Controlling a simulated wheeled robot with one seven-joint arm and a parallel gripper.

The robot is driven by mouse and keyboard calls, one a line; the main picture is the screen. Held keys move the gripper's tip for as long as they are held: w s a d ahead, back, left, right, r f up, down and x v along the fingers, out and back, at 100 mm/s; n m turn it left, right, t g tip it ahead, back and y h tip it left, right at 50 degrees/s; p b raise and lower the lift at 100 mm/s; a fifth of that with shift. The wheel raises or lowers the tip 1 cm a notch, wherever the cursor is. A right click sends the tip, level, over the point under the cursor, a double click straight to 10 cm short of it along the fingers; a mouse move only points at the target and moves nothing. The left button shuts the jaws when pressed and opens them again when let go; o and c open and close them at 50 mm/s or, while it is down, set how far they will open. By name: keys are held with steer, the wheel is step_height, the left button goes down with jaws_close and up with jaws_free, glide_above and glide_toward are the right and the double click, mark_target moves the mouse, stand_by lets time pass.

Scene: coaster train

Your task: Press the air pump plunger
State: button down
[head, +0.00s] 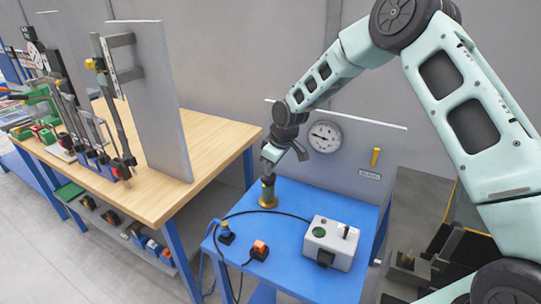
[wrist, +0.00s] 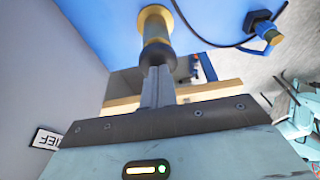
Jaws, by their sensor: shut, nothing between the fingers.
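The air pump (head: 268,201) stands upright on the blue table, with a brass-coloured base and a dark top. In the wrist view the pump (wrist: 156,22) shows its yellow-brass body, and its dark plunger knob (wrist: 158,54) faces my fingertips. My gripper (head: 269,173) is directly above the pump, pointing down. In the wrist view my gripper (wrist: 158,72) has its fingers together with nothing between them. The tips overlap the edge of the knob; I cannot tell whether they touch it or how far down the plunger is.
The blue table (head: 285,268) also bears a grey box (head: 331,243) with a green button, a black cable and two small connectors (head: 260,250). A grey panel behind carries a round gauge (head: 324,137) and a yellow lever (head: 375,157). A wooden workbench (head: 215,130) stands left.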

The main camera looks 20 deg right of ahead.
step_height(320, 180, up, 4)
steer(key=p, duration=0.2)
steer(key=shift+a+r+p, duration=0.1)
steer(key=shift+p, duration=0.25)
steer(key=b+v, duration=0.4)
steer(key=v, duration=0.6)
steer(key=shift+w, duration=0.1)
step_height(320, 180, up, 5)
steer(key=n+g+h+b, duration=0.2)
steer(key=n+b, duration=0.1)
steer(key=n, duration=1.5)
glide_above(275, 178)
steer(key=w+a, duration=0.2)
steer(key=shift+s+d+r, duration=0.1)
steer(key=shift+s+r, duration=0.05)
steer(key=shift+s, duration=0.1)
step_height(275, 178, down, 14)
steer(key=p, duration=0.5)
